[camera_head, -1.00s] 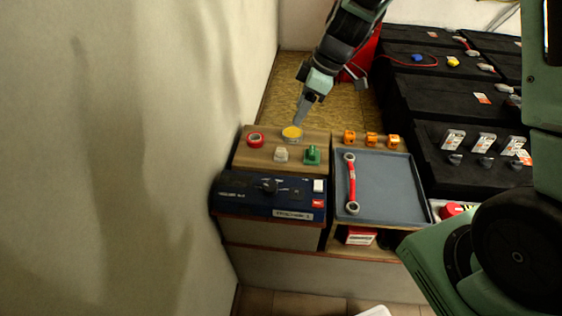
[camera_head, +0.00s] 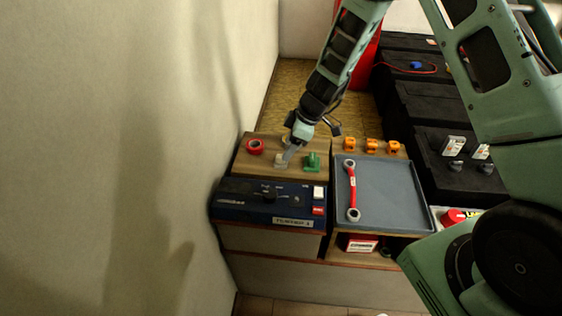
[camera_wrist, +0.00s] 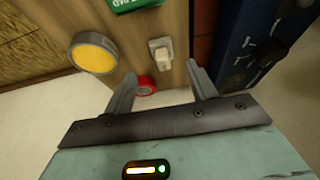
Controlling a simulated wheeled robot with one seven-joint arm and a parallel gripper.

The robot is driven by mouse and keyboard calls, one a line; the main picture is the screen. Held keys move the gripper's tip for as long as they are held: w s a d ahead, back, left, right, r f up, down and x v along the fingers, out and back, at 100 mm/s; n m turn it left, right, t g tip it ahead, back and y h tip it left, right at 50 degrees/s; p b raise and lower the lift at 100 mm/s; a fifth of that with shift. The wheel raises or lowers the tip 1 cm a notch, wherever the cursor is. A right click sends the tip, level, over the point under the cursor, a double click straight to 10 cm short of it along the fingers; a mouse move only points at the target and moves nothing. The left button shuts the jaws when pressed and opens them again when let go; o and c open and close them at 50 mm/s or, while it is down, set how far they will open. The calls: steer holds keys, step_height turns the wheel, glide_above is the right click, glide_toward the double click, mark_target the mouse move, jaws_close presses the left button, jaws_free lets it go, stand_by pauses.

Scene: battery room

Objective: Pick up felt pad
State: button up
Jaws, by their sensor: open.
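A small green item (camera_head: 311,162) sits on the right part of the wooden top. My gripper (camera_head: 289,155) is open and empty, pointing down to the left of the green item. In the wrist view, my gripper's fingertips (camera_wrist: 160,70) are spread, with a small white block (camera_wrist: 161,50) just beyond them. The block also shows in the head view (camera_head: 280,161), close to the fingertips. I cannot tell whether they touch.
A red ring (camera_head: 255,146) lies at the left of the wooden top. A yellow-topped disc (camera_wrist: 93,53) is near the white block. A dark blue unit (camera_head: 250,200) stands in front. Orange pieces (camera_head: 371,145) and a grey tray (camera_head: 385,200) with a red wrench (camera_head: 351,187) are right.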

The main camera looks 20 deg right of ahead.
mark_target(281, 161)
steer(key=x, duration=0.5)
steer(key=shift+s+a+f+p, duration=0.1)
steer(key=shift+s+a+p, duration=0.1)
steer(key=shift+p, duration=0.1)
steer(key=c, duration=1.1)
